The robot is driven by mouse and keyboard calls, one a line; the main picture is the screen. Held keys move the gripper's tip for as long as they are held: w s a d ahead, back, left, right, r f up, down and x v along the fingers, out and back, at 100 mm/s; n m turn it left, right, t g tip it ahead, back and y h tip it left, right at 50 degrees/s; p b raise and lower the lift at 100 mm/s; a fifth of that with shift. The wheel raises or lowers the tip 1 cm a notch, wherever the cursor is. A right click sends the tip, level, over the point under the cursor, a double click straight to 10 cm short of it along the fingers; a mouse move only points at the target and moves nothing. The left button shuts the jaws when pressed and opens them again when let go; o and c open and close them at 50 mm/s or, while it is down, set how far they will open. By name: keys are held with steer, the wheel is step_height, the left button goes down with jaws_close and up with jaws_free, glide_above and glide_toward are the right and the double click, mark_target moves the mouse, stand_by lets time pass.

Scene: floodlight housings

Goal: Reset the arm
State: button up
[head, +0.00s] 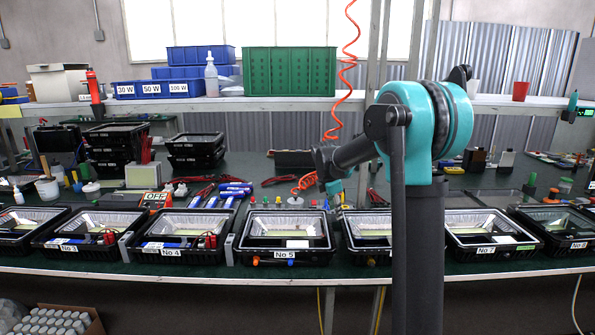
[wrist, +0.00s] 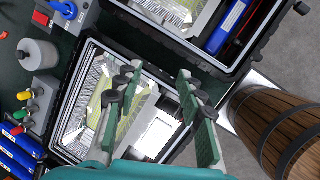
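My gripper (wrist: 160,88) is open and empty in the wrist view, with its two green-padded fingers apart. It hangs over an open black floodlight housing (wrist: 85,100) with a silver reflector and a white piece inside. In the head view my arm is folded in front of the bench, and my gripper (head: 333,188) shows only in part near the bench's middle. Housing No 5 (head: 285,255) lies just left of it. The housing between No 5 and No 7 is partly hidden behind my arm.
Housings No 3 (head: 68,246), No 4 (head: 172,253) and No 7 (head: 487,249) line the bench's front edge. A shelf (head: 215,104) with blue and green bins (head: 289,72) stands above. A red coiled hose (head: 343,80) hangs by my arm. A wooden barrel (wrist: 275,130) shows right in the wrist view.

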steer(key=s+d+f+m, duration=0.1)
steer(key=s+f+m, duration=0.3)
steer(key=s+m, duration=0.3)
steer(key=s+d+f+m+y, duration=0.1)
steer(key=s+f+m, duration=0.3)
steer(key=s, duration=1.3)
steer(key=s+d+f+m+t+y, duration=0.1)
steer(key=s+d+f+m, duration=0.2)
steer(key=s+m, duration=0.7)
steer(key=shift+s+d+f, duration=0.2)
steer(key=shift+s+f, duration=0.65)
steer(key=shift+s, duration=0.3)
steer(key=shift+c, duration=0.3)
